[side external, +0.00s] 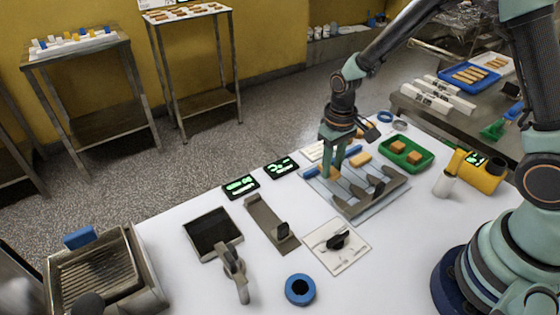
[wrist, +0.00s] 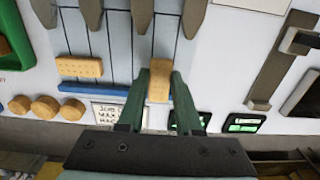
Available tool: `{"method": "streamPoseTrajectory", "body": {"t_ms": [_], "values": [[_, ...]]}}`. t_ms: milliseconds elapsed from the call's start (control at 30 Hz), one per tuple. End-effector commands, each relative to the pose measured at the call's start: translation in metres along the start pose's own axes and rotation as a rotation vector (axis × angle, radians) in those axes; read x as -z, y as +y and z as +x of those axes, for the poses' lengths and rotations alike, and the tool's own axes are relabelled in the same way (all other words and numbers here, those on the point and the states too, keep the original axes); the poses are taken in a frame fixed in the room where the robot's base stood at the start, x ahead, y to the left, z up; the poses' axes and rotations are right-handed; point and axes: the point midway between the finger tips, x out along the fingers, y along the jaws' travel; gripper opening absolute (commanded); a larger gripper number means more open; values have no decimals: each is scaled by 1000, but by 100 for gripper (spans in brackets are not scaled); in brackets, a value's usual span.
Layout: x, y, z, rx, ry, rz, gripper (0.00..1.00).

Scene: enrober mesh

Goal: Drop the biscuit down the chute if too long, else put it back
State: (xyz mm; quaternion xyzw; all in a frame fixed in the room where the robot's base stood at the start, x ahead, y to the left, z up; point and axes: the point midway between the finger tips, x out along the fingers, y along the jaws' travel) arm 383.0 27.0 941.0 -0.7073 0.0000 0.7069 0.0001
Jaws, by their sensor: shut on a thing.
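My gripper (side external: 333,155) is shut on an orange-brown oblong biscuit (wrist: 159,82), whose sides lie between the two green fingers in the wrist view. The biscuit is over the lower part of the pale lane board (side external: 397,193), near a blue bar (wrist: 122,90). I cannot tell whether it touches the board. Another oblong biscuit (wrist: 80,67) lies across the lanes to the left in the wrist view. Dark pointed fingers (wrist: 140,14) stand along the board. A blue ring with a dark centre (side external: 300,277) lies at the table's front; whether it is the chute I cannot tell.
A green tray (side external: 428,160) with biscuits stands behind the board. A grey plate with a stop (side external: 262,215), a dark square plate (side external: 208,229), a white plate with a black knob (side external: 350,258) and two lit displays (side external: 240,186) lie nearby. White table is clear front right.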

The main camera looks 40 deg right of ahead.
Motion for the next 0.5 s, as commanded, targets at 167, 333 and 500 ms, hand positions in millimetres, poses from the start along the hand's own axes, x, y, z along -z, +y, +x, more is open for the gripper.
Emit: {"method": "streamPoseTrajectory", "body": {"t_ms": [167,333,500], "values": [[0,0,6,0,-2,0,3],[0,0,10,0,-1,0,3],[0,0,11,0,0,0,45]]}}
